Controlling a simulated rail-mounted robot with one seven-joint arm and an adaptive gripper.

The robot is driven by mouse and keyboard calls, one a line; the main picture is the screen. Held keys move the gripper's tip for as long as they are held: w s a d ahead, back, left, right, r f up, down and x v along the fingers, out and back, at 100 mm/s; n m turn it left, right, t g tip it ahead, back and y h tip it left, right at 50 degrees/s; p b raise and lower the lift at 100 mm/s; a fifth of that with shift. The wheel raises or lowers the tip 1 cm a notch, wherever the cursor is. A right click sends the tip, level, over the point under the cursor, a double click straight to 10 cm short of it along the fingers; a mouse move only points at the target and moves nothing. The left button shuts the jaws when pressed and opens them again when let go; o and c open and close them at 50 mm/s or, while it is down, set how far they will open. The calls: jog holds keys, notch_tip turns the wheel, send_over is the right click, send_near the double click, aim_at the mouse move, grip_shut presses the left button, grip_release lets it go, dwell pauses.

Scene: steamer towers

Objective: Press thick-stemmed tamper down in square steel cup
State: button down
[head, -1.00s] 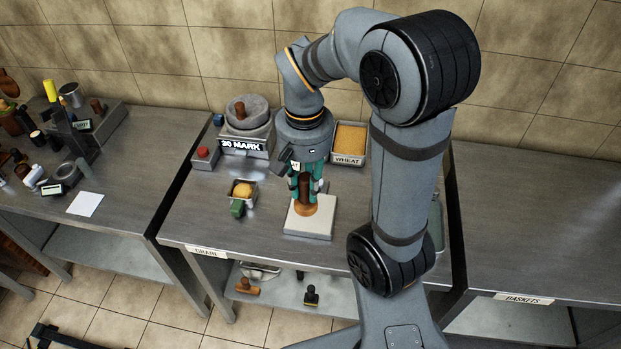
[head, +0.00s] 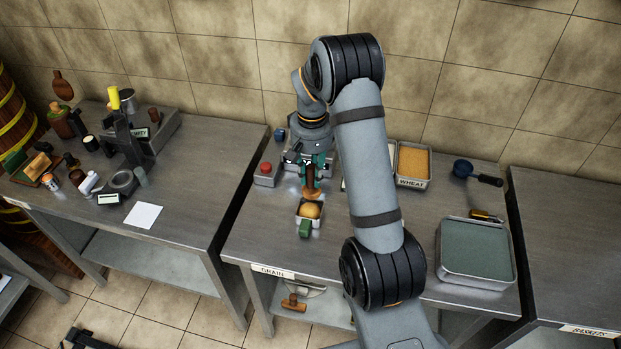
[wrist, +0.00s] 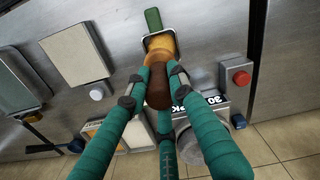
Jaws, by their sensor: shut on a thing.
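My gripper (head: 313,166), with green fingers, is shut on the dark brown stem of a wooden tamper (head: 310,184). The tamper points downward, with its lighter, wider foot at the bottom. The small square steel cup (head: 298,216) holds yellow-orange grain and has a green handle (head: 305,229). The foot is at the cup's far side in the head view; I cannot tell whether it touches the grain. In the wrist view the gripper (wrist: 160,88) and tamper (wrist: 158,86) partly cover the cup (wrist: 147,42).
A red button box (head: 265,174) stands left of the gripper. The wheat tray (head: 413,165), a blue scoop (head: 463,168) and a grey-green tray (head: 476,252) are to the right. A pale square board (wrist: 73,55) lies beside the cup. My arm hides part of the table.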

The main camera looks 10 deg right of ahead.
aim_at(310, 190)
jog(key=shift+a, duration=0.3)
jog(key=shift+d, duration=0.1)
jog(key=shift+f+b, duration=0.25)
jog(key=shift+b, duration=0.1)
jog(key=shift+f+b, duration=2.35)
jog(key=shift+f, duration=0.35)
jog(key=shift+f+b, duration=0.3)
jog(key=shift+b, duration=0.05)
jog(key=shift+f+b, duration=1.1)
jog(key=shift+f, duration=0.05)
jog(key=shift+s, duration=0.1)
jog(key=shift+r, duration=0.3)
